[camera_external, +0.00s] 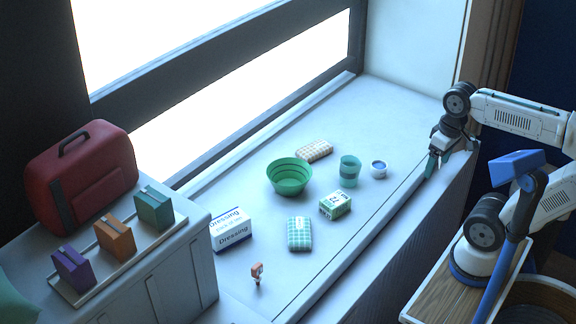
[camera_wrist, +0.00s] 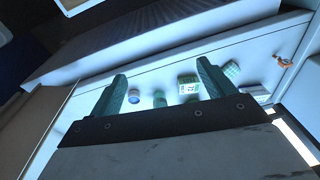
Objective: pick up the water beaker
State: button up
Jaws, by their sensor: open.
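The beaker (camera_external: 349,171), a teal see-through tumbler with a darker lower part, stands upright on the white sill in the external view. In the wrist view the beaker (camera_wrist: 160,98) shows small, between the fingers and partly cut off by the gripper body. My gripper (camera_external: 436,165) is at the right, by the sill's front edge, apart from the beaker and to its right. In the wrist view my gripper (camera_wrist: 162,76) has its two green fingers wide apart, with nothing held.
A small blue-and-white pot (camera_external: 378,169) stands between beaker and gripper. A green bowl (camera_external: 289,176), a green-white box (camera_external: 335,204), a beige checked pack (camera_external: 314,150) and a teal checked pack (camera_external: 299,234) lie around. A dressing box (camera_external: 232,230) is further left. The front sill strip is clear.

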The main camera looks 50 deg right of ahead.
jog(key=w+a+m+t+y, duration=0.3)
jog(key=w+m+y, duration=0.3)
jog(key=w+m, duration=0.75)
jog(key=w+d+m+t+h, duration=0.1)
jog(key=w+d+m+t, duration=0.7)
jog(key=w+d+m, duration=0.75)
jog(key=m, duration=0.1)
send_near(347, 172)
jog(key=w, duration=0.1)
jog(key=w+d+f, duration=0.2)
jog(key=shift+w+f, duration=0.2)
jog(key=shift+w, duration=0.15)
jog(key=shift+w+f, duration=0.1)
jog(key=shift+f, duration=0.15)
jog(key=x, duration=0.7)
jog(key=shift+a+f, duration=0.2)
jog(key=shift+f, duration=0.3)
jog(key=c, duration=1.1)
